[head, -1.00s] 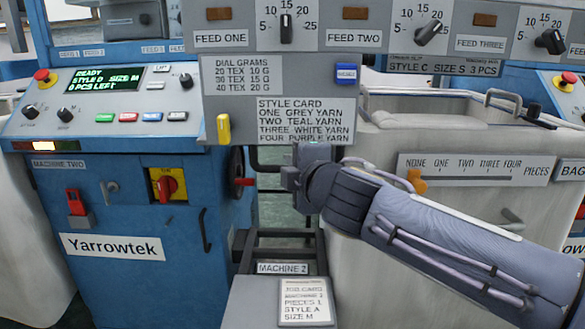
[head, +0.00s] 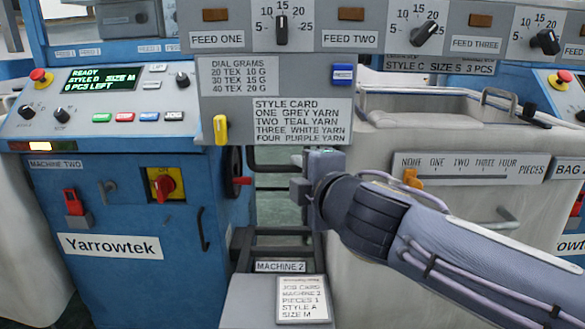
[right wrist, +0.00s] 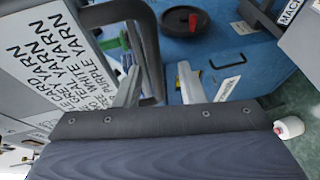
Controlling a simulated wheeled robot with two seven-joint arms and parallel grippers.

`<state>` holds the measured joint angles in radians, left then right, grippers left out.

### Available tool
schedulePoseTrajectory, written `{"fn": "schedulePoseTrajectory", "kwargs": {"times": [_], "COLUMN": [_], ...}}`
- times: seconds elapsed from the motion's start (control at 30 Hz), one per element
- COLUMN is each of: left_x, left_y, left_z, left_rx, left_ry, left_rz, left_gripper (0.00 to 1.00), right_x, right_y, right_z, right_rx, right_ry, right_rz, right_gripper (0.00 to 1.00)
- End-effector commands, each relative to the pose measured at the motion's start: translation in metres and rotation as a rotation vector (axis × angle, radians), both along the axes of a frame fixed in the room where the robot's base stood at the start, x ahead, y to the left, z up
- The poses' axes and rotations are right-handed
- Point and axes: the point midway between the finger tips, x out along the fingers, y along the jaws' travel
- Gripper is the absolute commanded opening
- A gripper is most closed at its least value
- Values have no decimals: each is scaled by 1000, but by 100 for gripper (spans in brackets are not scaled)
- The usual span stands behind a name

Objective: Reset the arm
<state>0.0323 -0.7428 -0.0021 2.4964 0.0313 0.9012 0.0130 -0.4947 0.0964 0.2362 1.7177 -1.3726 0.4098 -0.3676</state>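My right arm comes in from the lower right in the head view. Its gripper (head: 306,190) is in front of the gap between blue machine two (head: 130,220) and the pale cabinet (head: 400,240), just below the style card (head: 297,121). The fingers are hard to make out there. In the right wrist view the two fingers of the right gripper (right wrist: 160,75) stand apart with nothing held between them. The style card (right wrist: 45,65) shows at the left of that view, and the blue machine front (right wrist: 225,50) lies beyond the fingers. My left gripper is not in view.
A red-handled wheel (head: 238,181) sticks out of machine two, left of the gripper. A grey stand with a job card (head: 303,299) is below. The pieces slider with its orange knob (head: 412,178) is close behind my forearm. A dark bar (right wrist: 150,50) passes near the fingers.

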Motion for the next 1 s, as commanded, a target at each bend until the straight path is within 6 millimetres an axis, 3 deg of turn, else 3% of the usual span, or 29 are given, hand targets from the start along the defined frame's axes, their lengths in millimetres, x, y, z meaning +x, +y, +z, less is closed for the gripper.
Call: {"fn": "schedulePoseTrajectory", "kwargs": {"times": [0.2,0.53,0.63,0.77,0.83,1.0], "left_x": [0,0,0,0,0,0], "left_y": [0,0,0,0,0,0], "left_z": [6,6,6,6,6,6], "left_rx": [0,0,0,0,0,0], "left_ry": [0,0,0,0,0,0], "left_rz": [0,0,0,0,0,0], "left_gripper": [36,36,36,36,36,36], "right_x": [-22,-24,-25,-30,-39,-92], "right_y": [-9,-10,-20,-64,-100,-185], "right_z": [4,4,-1,-26,-50,-127], "right_rx": [-1,0,19,115,208,525], "right_ry": [2,2,26,144,250,563], "right_rz": [0,-1,-25,-142,-246,-563], "right_gripper": [36,36,36,36,36,36]}}
